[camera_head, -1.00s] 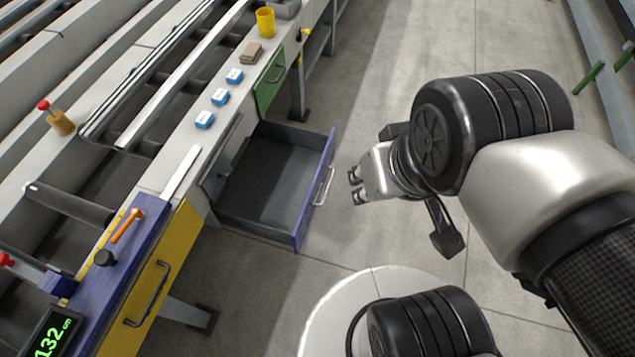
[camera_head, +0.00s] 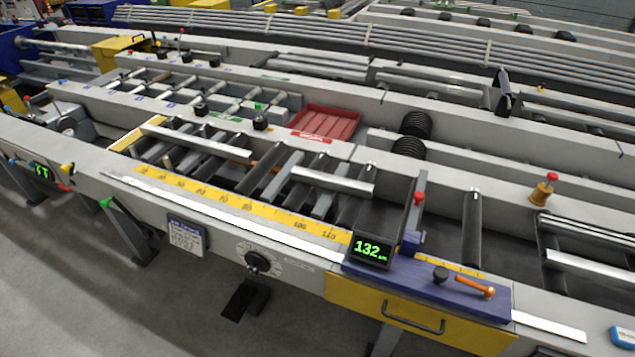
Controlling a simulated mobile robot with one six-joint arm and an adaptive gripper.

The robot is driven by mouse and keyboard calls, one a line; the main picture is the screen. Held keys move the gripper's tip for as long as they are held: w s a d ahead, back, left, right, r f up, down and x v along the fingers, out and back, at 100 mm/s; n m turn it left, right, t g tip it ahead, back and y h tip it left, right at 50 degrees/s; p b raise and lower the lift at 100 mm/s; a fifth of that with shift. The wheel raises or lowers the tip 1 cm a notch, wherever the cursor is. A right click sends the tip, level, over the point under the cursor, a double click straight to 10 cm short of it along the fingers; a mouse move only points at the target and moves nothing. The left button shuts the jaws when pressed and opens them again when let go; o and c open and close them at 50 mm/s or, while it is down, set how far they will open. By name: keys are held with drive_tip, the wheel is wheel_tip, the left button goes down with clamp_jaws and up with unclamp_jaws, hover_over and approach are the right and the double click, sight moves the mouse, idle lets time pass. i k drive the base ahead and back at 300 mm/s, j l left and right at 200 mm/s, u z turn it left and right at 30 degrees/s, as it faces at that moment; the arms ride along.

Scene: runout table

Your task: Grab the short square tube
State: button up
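Several pale metal bars lie across the rollers of the runout table. A short, light, square-edged bar (camera_head: 333,182) lies near the middle, left of the upright stop with the red knob. A longer pale bar (camera_head: 197,141) lies further left, and another pale bar (camera_head: 592,268) shows at the right edge. I cannot tell for sure which of these is the short square tube. My gripper is not in view.
A yellow scale (camera_head: 220,205) runs along the table's front edge to a display (camera_head: 370,250) reading 132. A red tray (camera_head: 325,124) sits behind the rollers. A closed yellow drawer (camera_head: 405,320) is below the blue panel.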

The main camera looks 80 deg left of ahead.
sight(365, 190)
drive_tip(key=j+u, duration=0.1)
drive_tip(key=u, duration=2.4)
drive_tip(key=i+j+z, duration=0.1)
drive_tip(key=i+j, duration=0.45)
drive_tip(key=i, duration=0.3)
drive_tip(key=i+j+z, duration=0.15)
drive_tip(key=i+j, duration=0.5)
drive_tip(key=i, duration=0.15)
